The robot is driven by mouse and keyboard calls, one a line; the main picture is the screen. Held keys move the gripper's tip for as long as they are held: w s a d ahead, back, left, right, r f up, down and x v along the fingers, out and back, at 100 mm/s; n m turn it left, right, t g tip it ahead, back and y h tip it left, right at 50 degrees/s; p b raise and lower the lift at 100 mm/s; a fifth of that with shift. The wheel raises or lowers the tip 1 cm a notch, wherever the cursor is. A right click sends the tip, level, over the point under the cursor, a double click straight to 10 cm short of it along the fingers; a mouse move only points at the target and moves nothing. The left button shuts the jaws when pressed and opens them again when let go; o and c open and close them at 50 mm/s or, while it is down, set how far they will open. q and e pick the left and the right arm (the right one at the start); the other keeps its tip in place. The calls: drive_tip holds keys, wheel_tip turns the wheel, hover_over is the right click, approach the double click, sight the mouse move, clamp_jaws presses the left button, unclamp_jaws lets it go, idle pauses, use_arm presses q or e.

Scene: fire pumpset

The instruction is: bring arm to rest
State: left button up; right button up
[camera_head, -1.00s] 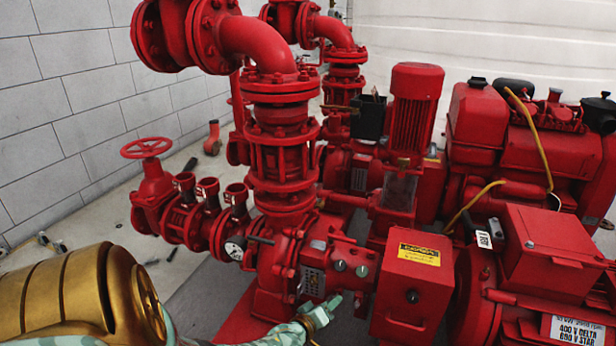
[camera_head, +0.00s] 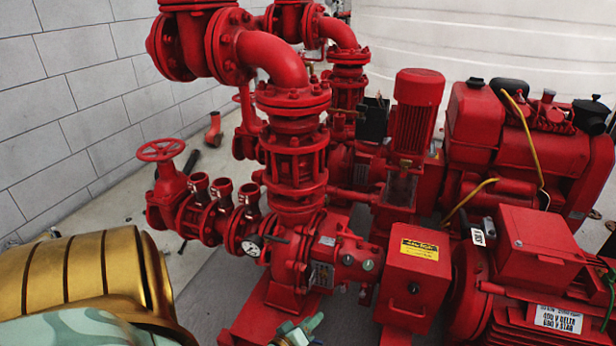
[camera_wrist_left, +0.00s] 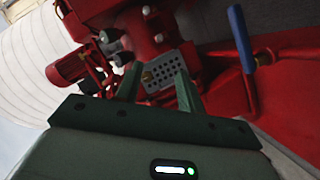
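The gold and pale green links of my left arm fill the lower left corner. In the left wrist view, the two dark green fingers (camera_wrist_left: 158,82) stand apart with nothing between them. Behind them is a grey perforated plate on red machinery. I cannot see my right gripper.
The red pumpset (camera_head: 300,180) fills the middle, with a valve handwheel (camera_head: 160,150) at left and a motor (camera_head: 540,250) at right. A blue handle (camera_wrist_left: 240,38) shows in the left wrist view.

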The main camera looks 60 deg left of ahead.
idle(0.6)
